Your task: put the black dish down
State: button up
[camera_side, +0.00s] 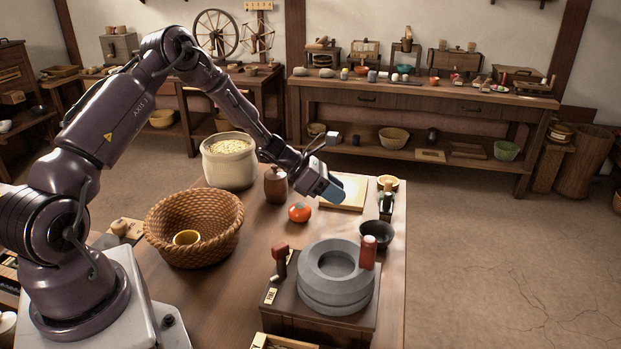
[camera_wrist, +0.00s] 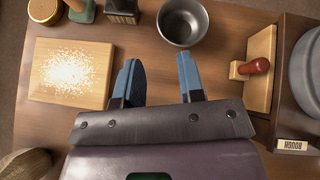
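The black dish (camera_side: 377,236) is a small, dark, round bowl. It stands upright on the table near the right edge, just behind the grey stone quern. In the wrist view the dish (camera_wrist: 183,24) is at the top, beyond the fingertips, and its inside looks empty. My gripper (camera_side: 328,188) is above the table, to the left of the dish and apart from it. In the wrist view my gripper (camera_wrist: 159,75) has its two blue fingers spread, with only bare tabletop showing between them.
The quern (camera_side: 325,299) on its wooden stand fills the table's front right. A board with white meal (camera_wrist: 72,72) lies left of the fingers in the wrist view. A red tomato (camera_side: 299,212), a brown jar (camera_side: 276,186) and a wicker basket (camera_side: 160,222) stand farther left.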

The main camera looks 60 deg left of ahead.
jog(key=s+d+r+m+g+y, duration=0.1)
jog(key=s+d+r+m, duration=0.3)
jog(key=r+m, duration=0.2)
jog(key=s+d+r+m+g, duration=0.2)
jog(key=s+d+r+m, duration=0.25)
jog(key=r, duration=0.25)
jog(key=s+d+r+m+g+y, duration=0.1)
jog(key=s+d+r+m, duration=0.2)
jog(key=r+m, duration=0.35)
jog(key=s+r+m+y, duration=0.2)
jog(key=s+m, duration=0.4)
jog(key=s, duration=0.3)
jog(key=s+r+m+t+y, duration=0.1)
jog(key=s+r+m+y, duration=0.1)
jog(key=s+r+m, duration=0.2)
jog(key=s+m, duration=0.3)
jog(key=s, duration=0.3)
jog(key=shift+s+d+m+y, duration=0.2)
jog(key=shift+d+m+y, duration=0.1)
jog(key=shift+d+y, duration=0.1)
